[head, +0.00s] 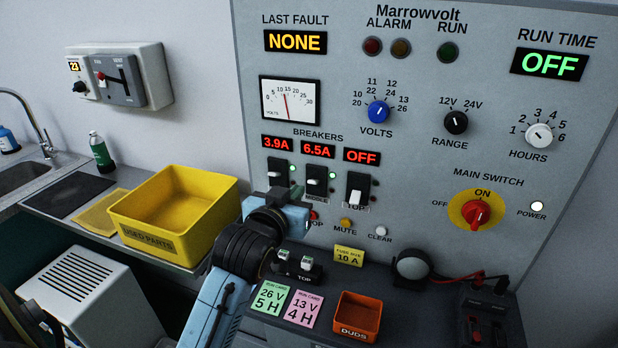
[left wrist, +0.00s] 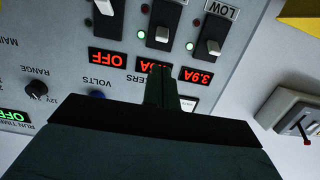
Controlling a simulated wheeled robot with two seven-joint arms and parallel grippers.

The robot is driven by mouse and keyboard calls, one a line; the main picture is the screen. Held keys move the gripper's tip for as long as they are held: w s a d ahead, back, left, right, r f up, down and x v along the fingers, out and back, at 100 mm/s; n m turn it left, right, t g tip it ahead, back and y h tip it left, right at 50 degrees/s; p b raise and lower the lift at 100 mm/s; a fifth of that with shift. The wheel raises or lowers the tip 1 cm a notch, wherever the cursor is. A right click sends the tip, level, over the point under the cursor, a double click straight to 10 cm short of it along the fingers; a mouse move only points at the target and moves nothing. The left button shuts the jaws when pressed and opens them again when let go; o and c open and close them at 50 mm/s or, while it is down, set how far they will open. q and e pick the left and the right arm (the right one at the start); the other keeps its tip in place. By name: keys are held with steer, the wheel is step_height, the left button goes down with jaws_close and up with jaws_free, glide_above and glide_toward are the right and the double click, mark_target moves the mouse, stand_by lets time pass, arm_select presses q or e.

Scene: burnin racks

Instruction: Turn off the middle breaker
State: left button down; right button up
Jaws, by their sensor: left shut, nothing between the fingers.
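Three breakers sit in a row on the grey panel. The middle breaker (head: 317,178) is under a red 6.5A display, its white toggle up and a green light beside it. It also shows upside down in the left wrist view (left wrist: 163,27). The left breaker, labelled LOW (left wrist: 212,38), reads 3.9A. The top breaker (head: 357,188) reads OFF, its toggle down. My left gripper (left wrist: 162,85) is shut and empty, its fingertips over part of the middle display in the wrist view. In the head view it partly hides the left breaker. My right gripper is not in view.
The red main switch (head: 477,213) is right of the breakers, with small stop, mute and clear buttons below them. A yellow used-parts bin (head: 150,236) stands left of my left arm. Run cards and an orange duds tray (head: 357,316) lie on the ledge below.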

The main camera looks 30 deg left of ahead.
mark_target(314, 182)
arm_select(q)
steer(key=x, duration=0.8)
steer(key=shift+w+a+f, duration=0.1)
steer(key=shift+w+a, duration=0.05)
steer(key=shift+w, duration=0.2)
